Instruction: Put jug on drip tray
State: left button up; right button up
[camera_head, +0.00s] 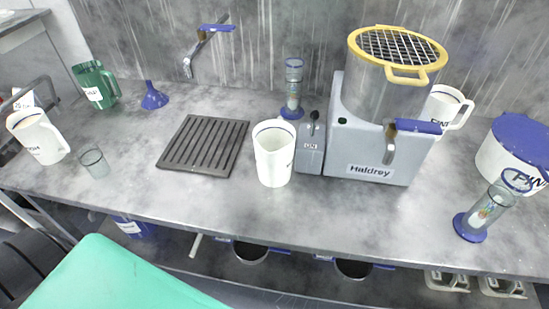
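A white jug (273,158) stands upright on the grey bench near the middle, just right of the drip tray and apart from it. The drip tray (203,146) is a dark, slatted square lying flat and bare on the bench. Other jugs stand around: a white one (38,140) at the far left, a green one (96,86) at the back left, and a white one (446,106) partly hidden behind the machine at right. Neither of my grippers is in view.
The grey Haldrey machine (372,171) and a switch box (310,150) stand right of the middle jug. A wall tap (205,45) reaches out behind the tray. A blue funnel (154,97) and glass beaker (95,163) stand left. A measuring cylinder (488,208) stands front right.

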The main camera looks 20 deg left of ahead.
aim_at(198, 140)
jog(key=k+j+z, duration=0.1)
jog(key=k+j, duration=0.2)
jog(key=k+j+z, duration=0.1)
jog(key=k+j, duration=0.15)
jog(key=k, duration=0.2)
jog(key=k+j+z, duration=0.1)
jog(key=k+j, duration=0.15)
jog(key=k, duration=0.15)
jog(key=k+j+z, duration=0.1)
jog(key=k, duration=0.35)
jog(key=j, duration=0.1)
